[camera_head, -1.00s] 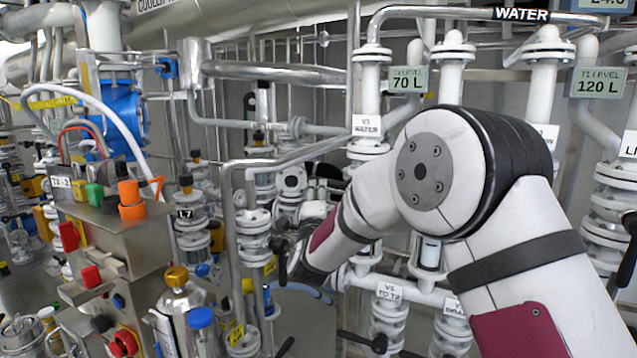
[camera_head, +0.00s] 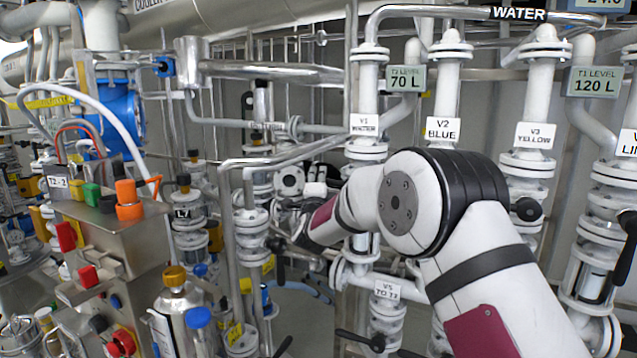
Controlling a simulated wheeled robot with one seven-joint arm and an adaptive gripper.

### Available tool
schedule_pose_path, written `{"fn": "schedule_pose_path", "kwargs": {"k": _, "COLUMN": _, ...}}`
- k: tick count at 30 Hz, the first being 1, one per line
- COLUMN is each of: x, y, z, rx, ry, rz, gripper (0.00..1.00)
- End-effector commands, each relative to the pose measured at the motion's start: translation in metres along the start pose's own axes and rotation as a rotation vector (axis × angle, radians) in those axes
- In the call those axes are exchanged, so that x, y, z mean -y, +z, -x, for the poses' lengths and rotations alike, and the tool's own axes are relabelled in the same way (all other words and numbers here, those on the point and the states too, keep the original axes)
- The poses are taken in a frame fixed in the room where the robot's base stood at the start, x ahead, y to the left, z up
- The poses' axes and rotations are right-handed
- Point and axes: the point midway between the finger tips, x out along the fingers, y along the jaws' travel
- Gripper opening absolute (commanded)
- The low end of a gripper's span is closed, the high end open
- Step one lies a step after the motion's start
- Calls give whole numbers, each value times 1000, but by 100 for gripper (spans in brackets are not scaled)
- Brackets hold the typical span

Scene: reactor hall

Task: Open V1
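The V1 label (camera_head: 364,124), reading V1 WATER, hangs on a white vertical pipe near the picture's middle. White flanges (camera_head: 366,152) of the V1 line show just below it. The V1 handle cannot be made out; my arm covers much of the line below these flanges. My arm comes in from the lower right, bends at a large joint in front of the pipes, and its forearm points left and away. Its far end lies left of and below the V1 label. My gripper is hard to make out there against the pipes, and its fingers cannot be seen clearly.
Labels V2 BLUE (camera_head: 442,129) and V3 YELLOW (camera_head: 535,135) hang to the right. V5 (camera_head: 387,290) is below, with a black lever. A steel cabinet (camera_head: 120,240) with coloured knobs and capped bottles stands at the left. Bent steel pipes (camera_head: 228,200) run left of my forearm.

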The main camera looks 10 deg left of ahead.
Motion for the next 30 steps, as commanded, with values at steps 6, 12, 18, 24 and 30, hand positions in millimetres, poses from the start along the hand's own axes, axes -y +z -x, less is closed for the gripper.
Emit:
{"fn": "schedule_pose_path", "kwargs": {"k": 6, "x": 0, "y": 0, "z": 0, "rx": 0, "ry": 0, "rz": 0, "gripper": 0}}
{"fn": "schedule_pose_path", "kwargs": {"k": 12, "x": 0, "y": 0, "z": 0, "rx": 1, "ry": 2, "rz": 6, "gripper": 0}}
{"fn": "schedule_pose_path", "kwargs": {"k": 18, "x": -6, "y": 0, "z": 1, "rx": 12, "ry": 22, "rz": 56, "gripper": 0}}
{"fn": "schedule_pose_path", "kwargs": {"k": 24, "x": -19, "y": 0, "z": 4, "rx": 38, "ry": 73, "rz": 173, "gripper": 0}}
{"fn": "schedule_pose_path", "kwargs": {"k": 30, "x": -36, "y": -3, "z": 10, "rx": 74, "ry": 140, "rz": 334, "gripper": 0}}
